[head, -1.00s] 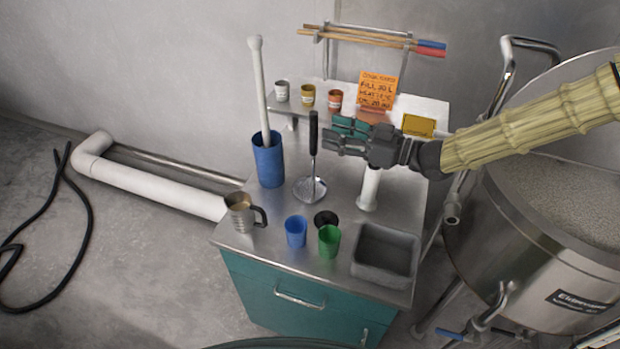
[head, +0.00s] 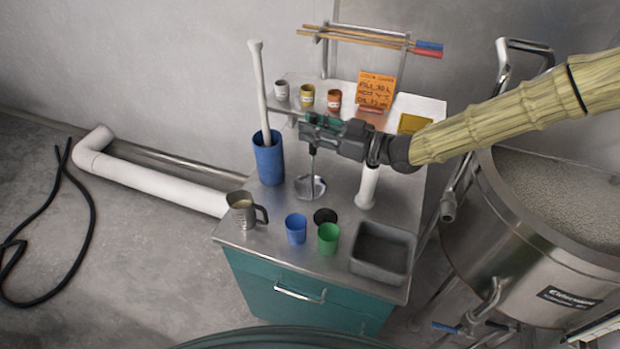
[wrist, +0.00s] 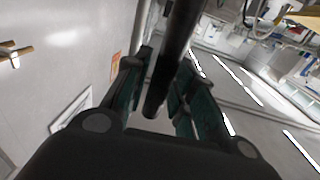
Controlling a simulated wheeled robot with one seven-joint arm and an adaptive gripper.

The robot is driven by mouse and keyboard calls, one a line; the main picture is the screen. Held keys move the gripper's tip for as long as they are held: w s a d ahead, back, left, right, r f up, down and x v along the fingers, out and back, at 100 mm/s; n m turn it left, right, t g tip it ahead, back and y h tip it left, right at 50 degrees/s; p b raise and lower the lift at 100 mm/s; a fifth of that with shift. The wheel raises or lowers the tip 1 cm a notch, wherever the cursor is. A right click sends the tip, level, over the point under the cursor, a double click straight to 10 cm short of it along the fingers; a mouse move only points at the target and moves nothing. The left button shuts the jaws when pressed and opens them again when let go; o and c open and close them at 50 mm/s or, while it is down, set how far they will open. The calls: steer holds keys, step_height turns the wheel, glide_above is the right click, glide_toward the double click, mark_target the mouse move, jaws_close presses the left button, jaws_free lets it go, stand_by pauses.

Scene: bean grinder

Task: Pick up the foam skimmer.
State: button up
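The foam skimmer stands upright over the steel cabinet top, its round perforated head (head: 309,188) low and its thin shaft rising above. In the head view its black handle is mostly hidden behind my gripper (head: 308,127). The wrist view shows the black handle (wrist: 178,45) running between the fingers of my gripper (wrist: 162,80). The green-padded fingers are open, one on each side of the handle, with a gap on the left side. I cannot tell whether the right finger touches it.
A blue holder (head: 268,160) with a white pestle-like rod (head: 259,90) stands left of the skimmer. A metal jug (head: 243,211), a blue cup (head: 296,229), a green cup (head: 328,239) and a grey bin (head: 383,252) stand in front. Small pots and an orange sign (head: 376,88) stand behind.

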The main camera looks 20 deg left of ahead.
jaws_close()
